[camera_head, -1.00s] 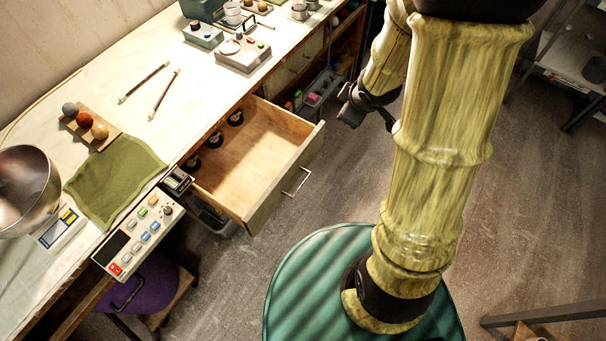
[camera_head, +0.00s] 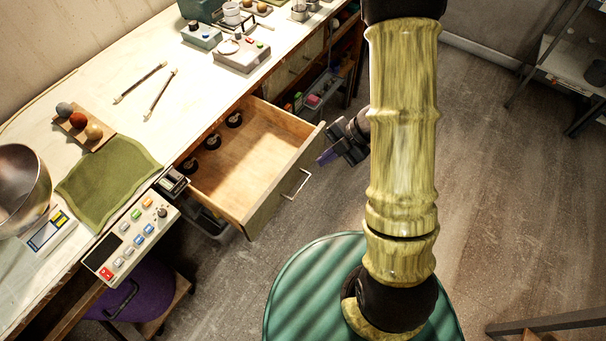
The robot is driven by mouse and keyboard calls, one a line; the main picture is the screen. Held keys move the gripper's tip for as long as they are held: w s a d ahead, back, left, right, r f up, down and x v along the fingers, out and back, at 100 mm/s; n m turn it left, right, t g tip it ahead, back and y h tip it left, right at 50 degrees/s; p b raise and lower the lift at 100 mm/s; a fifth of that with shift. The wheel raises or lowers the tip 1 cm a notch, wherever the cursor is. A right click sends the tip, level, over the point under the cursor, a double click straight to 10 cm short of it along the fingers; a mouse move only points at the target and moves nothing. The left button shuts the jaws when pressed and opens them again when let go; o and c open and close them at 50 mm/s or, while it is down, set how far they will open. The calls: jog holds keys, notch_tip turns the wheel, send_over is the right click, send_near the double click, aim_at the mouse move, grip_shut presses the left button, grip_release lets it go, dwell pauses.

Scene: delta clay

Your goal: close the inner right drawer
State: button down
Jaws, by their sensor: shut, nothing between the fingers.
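One wooden drawer (camera_head: 240,160) stands pulled out of the front of the white-topped workbench (camera_head: 75,100). Its front panel has a pale bar handle (camera_head: 297,186). Several small dark round things (camera_head: 213,141) lie inside along its back. My gripper (camera_head: 326,158) shows just right of the far corner of the drawer front, partly behind my arm. Its fingers look shut with nothing in them. I cannot tell whether they touch the drawer front.
A control panel (camera_head: 130,236) juts from the bench edge left of the drawer. A purple rounded thing (camera_head: 140,290) sits below it. A drawer face farther along (camera_head: 298,64) is shut. A shelf unit (camera_head: 575,65) stands at the right. The floor (camera_head: 490,190) between is clear.

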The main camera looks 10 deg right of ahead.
jog(key=b, duration=0.1)
send_near(292, 182)
jog(key=x, duration=0.5)
jog(key=shift+f, duration=0.2)
dwell(0.4)
